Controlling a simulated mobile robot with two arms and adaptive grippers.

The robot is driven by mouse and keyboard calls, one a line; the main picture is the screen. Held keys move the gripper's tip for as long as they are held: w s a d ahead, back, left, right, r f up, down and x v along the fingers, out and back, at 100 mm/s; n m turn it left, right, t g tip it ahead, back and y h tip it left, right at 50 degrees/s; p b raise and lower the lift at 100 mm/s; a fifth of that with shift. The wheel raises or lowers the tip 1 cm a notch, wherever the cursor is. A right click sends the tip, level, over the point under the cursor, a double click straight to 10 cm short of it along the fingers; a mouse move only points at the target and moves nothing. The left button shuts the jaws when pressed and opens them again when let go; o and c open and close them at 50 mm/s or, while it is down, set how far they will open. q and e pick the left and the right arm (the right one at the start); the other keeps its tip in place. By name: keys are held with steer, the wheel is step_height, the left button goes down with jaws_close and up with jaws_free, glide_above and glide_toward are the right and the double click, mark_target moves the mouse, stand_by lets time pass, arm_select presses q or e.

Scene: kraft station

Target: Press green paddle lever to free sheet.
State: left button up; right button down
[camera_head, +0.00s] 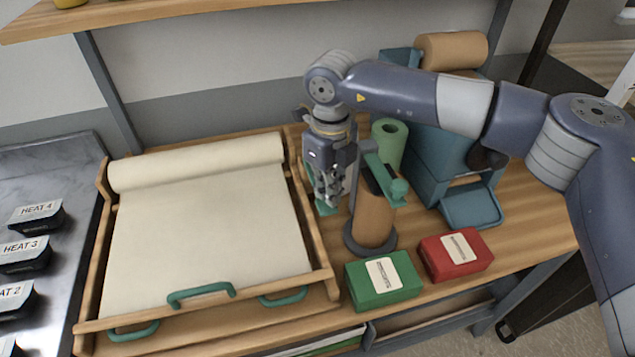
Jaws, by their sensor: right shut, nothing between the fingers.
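A green paddle-like lever (383,176) with a rounded end shows at the upright brown roll (374,218), which stands on a dark round base. My right gripper (328,198) points down just left of the lever and the roll. Its fingers are shut with nothing between them. A bit of green shows by its fingertips; I cannot tell if it belongs to the lever or if they touch. A cream sheet (200,230) lies flat from a roll (200,163) in a wooden frame (306,215) with green handles. My left gripper is out of view.
A blue dispenser (425,165) with a brown roll (452,50) on top and a green roll (390,140) stand behind. A green box (400,290) and a red box (432,262) lie in front. Black labelled blocks (24,255) sit at the far left.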

mark_target(328, 209)
steer(key=shift+f, duration=0.2)
stand_by(0.4)
steer(key=shift+f+b, duration=2.9)
steer(key=shift+f, duration=0.3)
steer(key=shift+r, duration=0.15)
steer(key=shift+r+p, duration=2.5)
steer(key=shift+r, duration=3)
steer(key=shift+f, duration=0.1)
